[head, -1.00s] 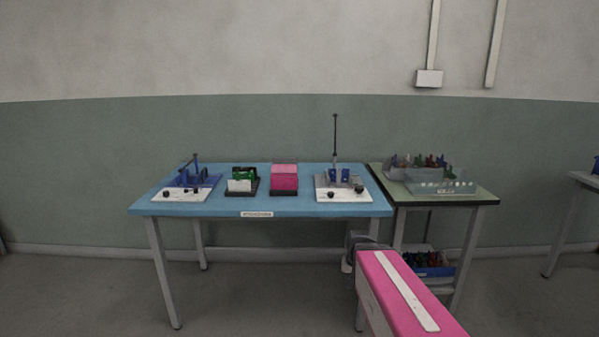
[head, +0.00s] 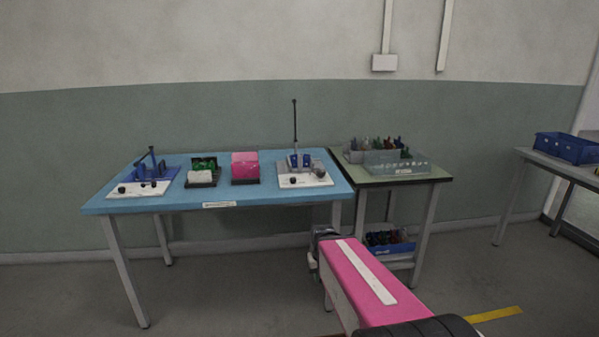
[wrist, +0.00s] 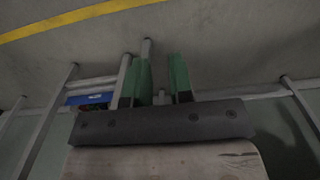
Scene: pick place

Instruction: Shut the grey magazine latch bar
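I cannot make out the grey magazine latch bar for certain at this distance. Fixtures stand on a blue table (head: 235,192). The right fixture (head: 305,180) has a white base, grey and blue parts and a tall dark upright lever (head: 295,122). The left fixture (head: 147,180) is blue and white with a tilted lever. Between them are a pink block (head: 245,166) on a dark base and a green-and-white unit (head: 203,172). My gripper (wrist: 160,75) shows two green fingers apart in the wrist view, with nothing between them. It is away from the fixtures.
A green-topped side table (head: 432,174) stands right of the blue table, bearing a grey bin and a clear bin (head: 395,165) of small parts. A blue bin (head: 390,241) sits on its lower shelf. Another table with a blue crate (head: 567,147) is at far right. Open floor lies in front.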

